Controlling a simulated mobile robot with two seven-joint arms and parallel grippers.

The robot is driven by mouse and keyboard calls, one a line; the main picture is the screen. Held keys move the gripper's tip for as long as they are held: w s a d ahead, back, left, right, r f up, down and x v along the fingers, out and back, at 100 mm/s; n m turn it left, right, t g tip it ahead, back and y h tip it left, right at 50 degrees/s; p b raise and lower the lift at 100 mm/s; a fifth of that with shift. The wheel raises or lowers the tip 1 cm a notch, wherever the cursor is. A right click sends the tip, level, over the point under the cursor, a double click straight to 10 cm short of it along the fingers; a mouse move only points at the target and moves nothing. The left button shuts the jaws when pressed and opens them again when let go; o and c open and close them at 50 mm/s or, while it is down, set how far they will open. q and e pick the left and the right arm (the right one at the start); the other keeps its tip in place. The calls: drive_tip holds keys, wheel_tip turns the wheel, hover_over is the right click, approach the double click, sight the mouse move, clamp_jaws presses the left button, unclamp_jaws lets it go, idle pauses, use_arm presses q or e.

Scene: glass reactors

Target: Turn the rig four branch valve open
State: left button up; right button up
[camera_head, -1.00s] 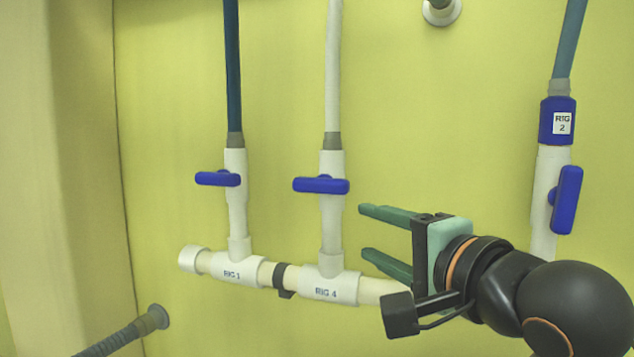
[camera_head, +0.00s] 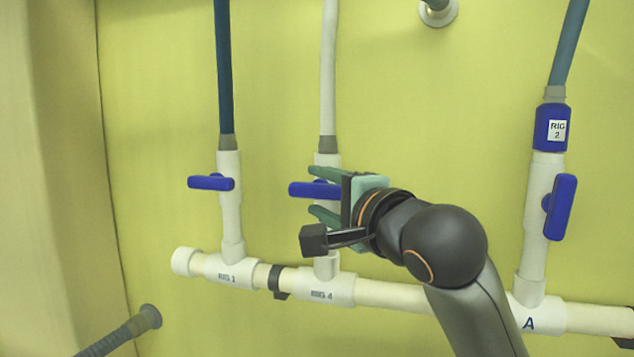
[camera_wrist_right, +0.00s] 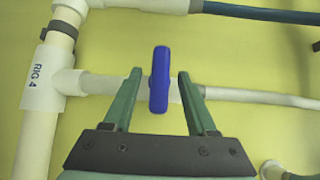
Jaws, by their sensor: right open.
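The rig four branch valve has a blue handle (camera_head: 312,189) that lies crosswise on the white vertical branch above the RIG 4 tee (camera_head: 326,290). My right gripper (camera_head: 312,193) is in front of this branch, its green fingers open above and below the handle. In the right wrist view the blue handle (camera_wrist_right: 159,80) stands between the two open fingertips of the right gripper (camera_wrist_right: 159,75), with a gap on each side. The fingers and palm hide part of the valve body in the head view. My left gripper is not in view.
The RIG 1 branch with its own crosswise blue handle (camera_head: 211,183) is to the left. The RIG 2 branch, with a lengthwise blue handle (camera_head: 560,207), is to the right. A horizontal white pipe (camera_head: 392,295) runs below. The yellow wall is close behind.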

drive_tip(key=shift+w+a, duration=0.3)
drive_tip(key=shift+w, duration=0.35)
drive_tip(key=shift+c, duration=0.3)
clamp_jaws()
